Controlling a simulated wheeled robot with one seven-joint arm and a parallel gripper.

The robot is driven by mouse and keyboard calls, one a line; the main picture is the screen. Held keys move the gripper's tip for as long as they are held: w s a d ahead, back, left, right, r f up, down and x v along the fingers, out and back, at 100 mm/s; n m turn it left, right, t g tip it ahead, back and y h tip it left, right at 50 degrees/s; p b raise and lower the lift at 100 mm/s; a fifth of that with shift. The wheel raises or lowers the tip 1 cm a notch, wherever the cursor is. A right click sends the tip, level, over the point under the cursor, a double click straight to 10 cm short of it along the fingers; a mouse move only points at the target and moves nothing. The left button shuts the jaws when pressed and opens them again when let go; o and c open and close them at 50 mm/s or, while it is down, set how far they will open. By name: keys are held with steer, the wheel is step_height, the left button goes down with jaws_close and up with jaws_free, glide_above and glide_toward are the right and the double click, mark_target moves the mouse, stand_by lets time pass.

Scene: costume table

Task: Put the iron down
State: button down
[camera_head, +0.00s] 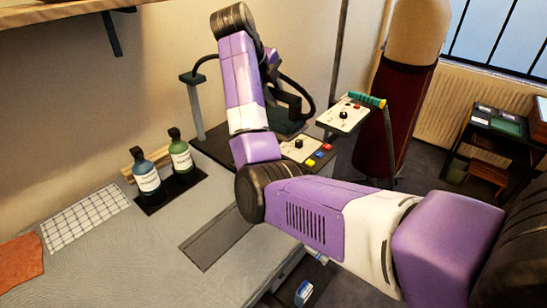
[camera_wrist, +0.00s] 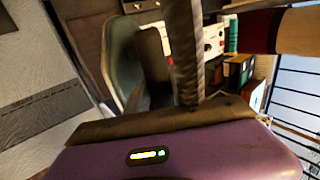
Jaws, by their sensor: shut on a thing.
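The iron (camera_head: 288,104), dark with a greenish base, is at the back of the table, partly hidden by my arm. In the wrist view its teal-grey body (camera_wrist: 122,55) and dark handle lie close beside a black finger. My gripper (camera_head: 272,75) is shut on the iron, by its handle as far as I can see. The fingertips are mostly hidden in the head view. Whether the iron touches the surface under it or hangs just above it, I cannot tell.
A control box with a knob and coloured buttons (camera_head: 305,150) stands in front of the iron; another panel (camera_head: 343,116) is to its right. A hose loops from a post (camera_head: 194,78). Blue (camera_head: 146,176) and green (camera_head: 180,154) bottles stand on the left. The grey cloth (camera_head: 150,250) is largely clear.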

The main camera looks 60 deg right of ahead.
step_height(320, 180, down, 19)
steer(key=p, duration=0.3)
steer(key=shift+r, duration=0.2)
steer(key=shift+f, duration=0.1)
steer(key=c, duration=1.1)
jaws_free()
steer(key=shift+f, duration=0.15)
steer(key=b+v, duration=0.2)
steer(key=v, duration=1)
